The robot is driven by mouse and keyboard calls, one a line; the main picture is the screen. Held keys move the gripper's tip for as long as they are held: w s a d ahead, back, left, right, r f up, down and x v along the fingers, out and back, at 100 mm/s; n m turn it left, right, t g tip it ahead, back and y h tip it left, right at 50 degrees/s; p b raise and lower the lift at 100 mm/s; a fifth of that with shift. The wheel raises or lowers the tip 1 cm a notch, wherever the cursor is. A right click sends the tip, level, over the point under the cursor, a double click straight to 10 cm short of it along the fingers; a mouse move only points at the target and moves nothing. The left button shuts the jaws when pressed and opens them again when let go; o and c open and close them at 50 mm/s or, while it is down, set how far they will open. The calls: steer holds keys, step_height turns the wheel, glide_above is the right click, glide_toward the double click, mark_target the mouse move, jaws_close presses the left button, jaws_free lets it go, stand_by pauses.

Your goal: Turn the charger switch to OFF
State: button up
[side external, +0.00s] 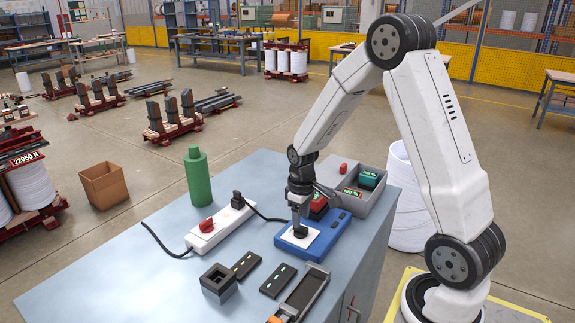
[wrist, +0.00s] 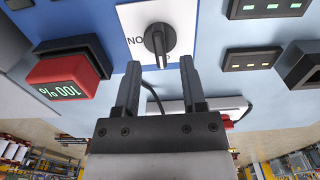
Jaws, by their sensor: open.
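The charger (side external: 340,238) is a blue box on the bench with a white switch plate (side external: 290,239). A black rotary knob (wrist: 158,40) stands on the plate in the wrist view, its white mark pointing down the picture. Lettering reading "NO" as seen here is left of the knob; another label below right is mostly hidden by a finger. My gripper (wrist: 160,72) is open, with its two fingers apart and the knob in line with the gap between them. In the side view my gripper (side external: 300,218) is over the plate, right at the knob; contact is unclear.
A red battery with a 100% display (wrist: 65,82) sits in the charger. A grey bin (side external: 383,205) stands behind it. A power strip (side external: 222,226), green bottle (side external: 198,178), black holder (side external: 218,283), dark flat blocks (side external: 278,281) and a tray (side external: 305,292) are nearby.

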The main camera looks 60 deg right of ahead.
mark_target(299, 234)
steer(key=shift+r, duration=2.5)
steer(key=shift+a, duration=0.1)
steer(key=s+a+t, duration=0.1)
steer(key=s+a, duration=0.3)
steer(key=a, duration=0.3)
steer(key=s+a+t, duration=0.1)
steer(key=s+a, duration=0.3)
steer(key=a, duration=0.3)
steer(key=shift+t, duration=0.3)
